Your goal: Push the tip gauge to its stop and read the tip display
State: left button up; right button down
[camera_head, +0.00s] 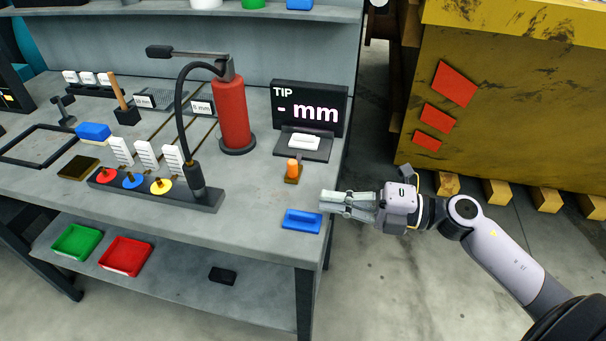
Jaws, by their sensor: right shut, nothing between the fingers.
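The black tip display (309,108) stands at the back right of the workbench and reads "TIP - mm". In front of it lies a dark base with a white block (304,142) on it. An orange knob (293,167) stands on a small brown base nearer the front. I cannot tell which of these is the tip gauge. My right gripper (324,202) comes in from the right, shut and empty, at the bench's right edge. It is in front of the orange knob and just beyond the blue tray, apart from the knob. My left gripper is not in view.
The blue tray (302,221) lies at the front right corner. A red cylinder (232,115) with a black hose stands left of the display. A dark rack (150,192) holds coloured discs. A yellow container (510,100) stands right of the bench, with floor between.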

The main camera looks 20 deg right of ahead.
aim_at(292, 168)
jog(key=x, duration=0.1)
jog(key=p+x, duration=0.1)
jog(key=x, duration=0.3)
jog(key=shift+w+a+r, duration=0.1)
jog(key=shift+w+r, duration=0.05)
jog(key=shift+r, duration=0.1)
jog(key=w, duration=0.1)
jog(key=w+d, duration=0.1)
jog(key=w, duration=0.1)
jog(key=shift+f+p, duration=0.2)
jog(key=shift+p, duration=0.15)
jog(key=shift+w+d, duration=0.1)
jog(key=shift+w, duration=0.35)
